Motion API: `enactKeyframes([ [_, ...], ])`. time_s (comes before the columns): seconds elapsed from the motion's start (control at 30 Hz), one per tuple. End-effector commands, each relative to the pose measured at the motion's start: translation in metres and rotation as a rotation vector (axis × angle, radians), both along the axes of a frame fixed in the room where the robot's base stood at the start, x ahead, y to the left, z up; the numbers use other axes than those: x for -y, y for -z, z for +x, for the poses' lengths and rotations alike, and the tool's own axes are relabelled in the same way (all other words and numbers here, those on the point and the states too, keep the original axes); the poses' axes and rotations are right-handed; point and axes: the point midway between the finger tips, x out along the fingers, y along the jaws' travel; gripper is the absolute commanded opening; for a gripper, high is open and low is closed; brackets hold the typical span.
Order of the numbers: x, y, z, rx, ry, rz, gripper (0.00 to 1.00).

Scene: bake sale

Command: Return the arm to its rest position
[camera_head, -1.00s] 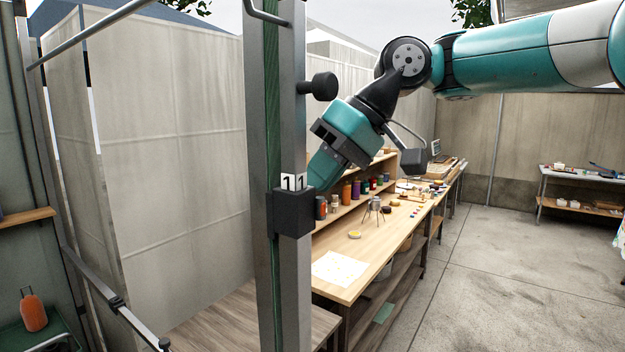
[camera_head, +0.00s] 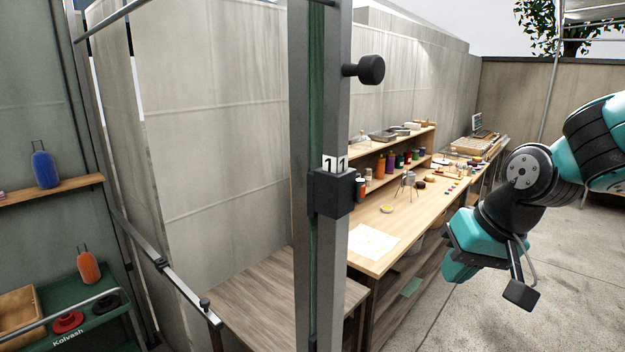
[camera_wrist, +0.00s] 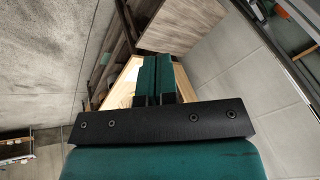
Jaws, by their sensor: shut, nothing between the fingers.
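My arm, teal and black, comes in from the right edge of the head view and bends down at its black joint. My gripper (camera_head: 459,270) hangs at its lower end, in front of the lower right side of the long wooden workbench, over the concrete floor. In the wrist view my gripper (camera_wrist: 156,80) shows its two teal fingers side by side, shut with nothing between them. Nothing touches the fingers. Part of the bench and the floor lie behind them in that view.
A metal post (camera_head: 339,260) with a black knob stands in the middle. The wooden workbench (camera_head: 395,240) holds jars and tools. A brown table (camera_head: 262,300) stands lower left of it. A green cart (camera_head: 62,293) carries an orange bottle (camera_head: 88,267). The concrete floor at right is open.

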Motion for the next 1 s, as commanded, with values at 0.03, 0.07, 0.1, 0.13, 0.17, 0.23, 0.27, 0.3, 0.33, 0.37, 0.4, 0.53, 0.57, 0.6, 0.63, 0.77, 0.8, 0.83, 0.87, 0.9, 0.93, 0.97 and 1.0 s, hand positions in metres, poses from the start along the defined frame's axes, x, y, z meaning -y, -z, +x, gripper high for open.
enactKeyframes([
  [0.03, 0.015, 0.015, -0.016, -0.015, 0.025, -0.054, 0.0],
  [0.07, 0.025, 0.023, -0.025, -0.021, 0.038, -0.088, 0.0],
  [0.1, 0.037, 0.032, -0.037, -0.03, 0.051, -0.132, 0.0],
  [0.13, 0.046, 0.039, -0.045, -0.037, 0.06, -0.165, 0.0],
  [0.17, 0.055, 0.045, -0.054, -0.044, 0.065, -0.198, 0.0],
  [0.23, 0.075, 0.057, -0.076, -0.062, 0.076, -0.274, 0.0],
  [0.27, 0.078, 0.064, -0.083, -0.065, 0.071, -0.292, 0.0],
  [0.3, 0.064, 0.076, -0.081, -0.057, 0.035, -0.261, 0.0],
  [0.33, 0.056, 0.081, -0.083, -0.057, 0.012, -0.245, 0.0],
  [0.37, 0.049, 0.085, -0.085, -0.058, -0.011, -0.231, 0.0],
  [0.4, 0.039, 0.09, -0.089, -0.06, -0.042, -0.212, 0.0],
  [0.53, 0.007, 0.11, -0.105, -0.063, -0.161, -0.15, 0.0],
  [0.57, -0.001, 0.115, -0.11, -0.065, -0.192, -0.136, 0.0],
  [0.6, -0.012, 0.122, -0.118, -0.066, -0.239, -0.116, 0.0],
  [0.63, -0.02, 0.127, -0.124, -0.068, -0.276, -0.103, 0.0],
  [0.77, -0.048, 0.145, -0.152, -0.075, -0.43, -0.054, 0.0],
  [0.8, -0.054, 0.148, -0.16, -0.077, -0.47, -0.043, 0.0],
  [0.83, -0.058, 0.149, -0.166, -0.078, -0.497, -0.037, 0.0],
  [0.87, -0.061, 0.151, -0.17, -0.08, -0.518, -0.032, 0.0],
  [0.9, -0.063, 0.152, -0.175, -0.082, -0.543, -0.026, 0.0],
  [0.93, -0.064, 0.152, -0.178, -0.082, -0.557, -0.023, 0.0],
  [0.97, -0.066, 0.152, -0.18, -0.083, -0.569, -0.02, 0.0],
  [1.0, -0.067, 0.151, -0.183, -0.084, -0.581, -0.018, 0.0],
])
